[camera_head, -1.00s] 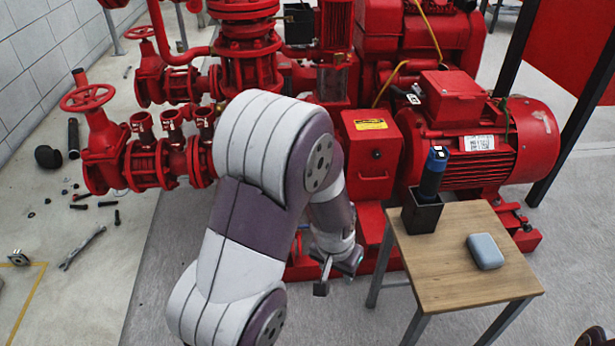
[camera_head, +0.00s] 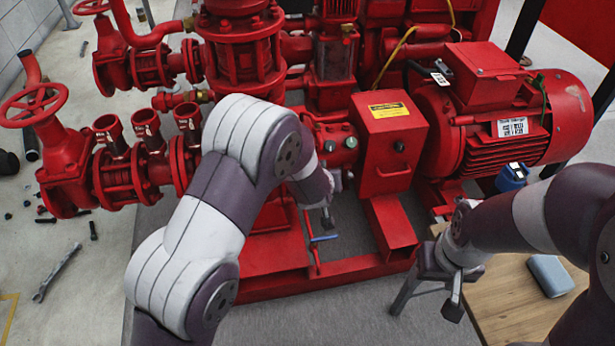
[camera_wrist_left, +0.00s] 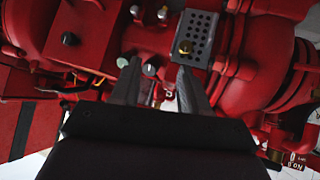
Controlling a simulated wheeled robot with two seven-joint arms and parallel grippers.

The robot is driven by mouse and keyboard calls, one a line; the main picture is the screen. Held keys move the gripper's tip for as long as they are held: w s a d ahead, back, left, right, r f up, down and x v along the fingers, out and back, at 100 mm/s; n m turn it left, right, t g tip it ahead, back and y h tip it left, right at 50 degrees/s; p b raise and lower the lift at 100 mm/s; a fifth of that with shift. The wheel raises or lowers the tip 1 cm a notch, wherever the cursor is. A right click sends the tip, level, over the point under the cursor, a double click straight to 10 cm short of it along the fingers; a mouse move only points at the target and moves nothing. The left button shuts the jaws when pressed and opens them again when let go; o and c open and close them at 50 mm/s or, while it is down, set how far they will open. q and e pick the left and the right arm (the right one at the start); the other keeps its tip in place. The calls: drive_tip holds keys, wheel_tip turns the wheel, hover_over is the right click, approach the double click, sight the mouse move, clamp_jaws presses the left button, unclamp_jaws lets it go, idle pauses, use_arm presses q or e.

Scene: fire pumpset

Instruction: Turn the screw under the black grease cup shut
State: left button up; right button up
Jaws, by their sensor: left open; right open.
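Small round caps sit on the red pump's bearing housing; a dark one (camera_head: 329,146) and a greenish one (camera_head: 350,142) show in the head view. I cannot tell surely which is the black grease cup, and I cannot make out the screw under it. My left gripper (camera_head: 328,218) is low in front of the housing. In the left wrist view its open fingers (camera_wrist_left: 158,84) point at the housing, with a pale round cap (camera_wrist_left: 149,70) between their tips and a green cap (camera_wrist_left: 122,62) beside one finger. My right gripper (camera_head: 452,290) is open above the table's left edge.
A red box with a yellow label (camera_head: 385,145) stands right of the housing. A blue-handled lever (camera_head: 324,238) is low near my left gripper. The wooden table (camera_head: 505,312) holds a grey-blue case (camera_head: 550,275) and a blue-topped item (camera_head: 511,177). A perforated plate (camera_wrist_left: 194,38) is close to the left fingers.

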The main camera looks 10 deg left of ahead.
use_arm(q)
drive_tip(key=w+d+f+n+t+y+b, duration=0.1)
drive_tip(key=w+d+f+t, duration=0.1)
drive_tip(key=f, duration=0.3)
drive_tip(key=w+d+f+n+t+y+b, duration=0.1)
drive_tip(key=w+d+f+t+y+b, duration=0.15)
drive_tip(key=f, duration=0.25)
drive_tip(key=s+d+f+n+t+y, duration=0.1)
drive_tip(key=s+f+t+y, duration=0.2)
drive_tip(key=s+f, duration=0.2)
drive_tip(key=b+x, duration=0.7)
drive_tip(key=x, duration=0.5)
drive_tip(key=shift+w+d+f, duration=0.2)
clamp_jaws()
